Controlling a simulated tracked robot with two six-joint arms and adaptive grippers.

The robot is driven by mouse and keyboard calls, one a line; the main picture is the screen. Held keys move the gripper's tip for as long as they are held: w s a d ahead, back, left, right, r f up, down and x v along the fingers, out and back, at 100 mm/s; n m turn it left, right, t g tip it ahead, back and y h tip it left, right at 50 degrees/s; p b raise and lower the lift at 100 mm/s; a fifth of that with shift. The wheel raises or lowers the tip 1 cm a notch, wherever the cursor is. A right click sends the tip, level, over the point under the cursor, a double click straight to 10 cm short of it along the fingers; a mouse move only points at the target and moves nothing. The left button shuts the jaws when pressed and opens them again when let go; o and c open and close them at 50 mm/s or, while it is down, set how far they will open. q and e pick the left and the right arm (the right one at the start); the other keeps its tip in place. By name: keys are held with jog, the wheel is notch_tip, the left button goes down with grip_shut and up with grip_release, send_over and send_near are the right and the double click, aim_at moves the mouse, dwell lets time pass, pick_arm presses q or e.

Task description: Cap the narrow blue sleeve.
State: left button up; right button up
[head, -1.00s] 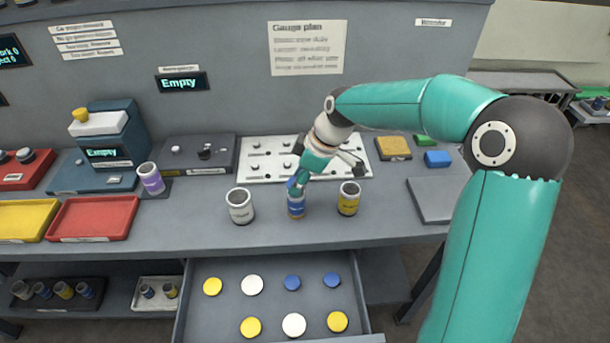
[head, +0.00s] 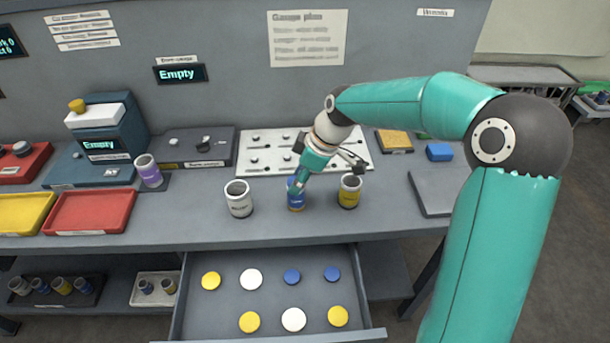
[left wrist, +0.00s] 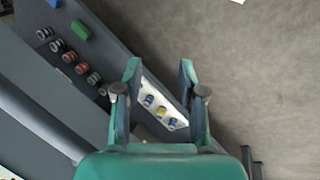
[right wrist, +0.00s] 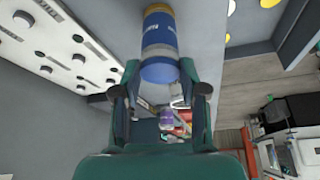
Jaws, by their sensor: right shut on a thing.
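The blue sleeve (head: 296,203) stands upright on the bench between a white sleeve (head: 239,199) and a yellow sleeve (head: 349,191). My right gripper (head: 298,186) is directly above it. In the right wrist view its fingers are shut on a blue cap (right wrist: 160,69) at the top end of the blue sleeve (right wrist: 158,35). The cap looks in line with the sleeve; I cannot tell whether it is fully seated. My left gripper (left wrist: 160,82) shows only in the left wrist view, open and empty, away from the sleeves.
An open drawer (head: 270,300) below the bench holds several yellow, white and blue caps. A white gauge plate (head: 253,170) lies behind the sleeves. A purple sleeve (head: 148,171) and a red tray (head: 91,212) are left. A grey pad (head: 432,195) lies right.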

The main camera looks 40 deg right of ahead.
jog(key=o, duration=0.9)
jog(key=v, duration=1.1)
jog(key=shift+r, duration=0.4)
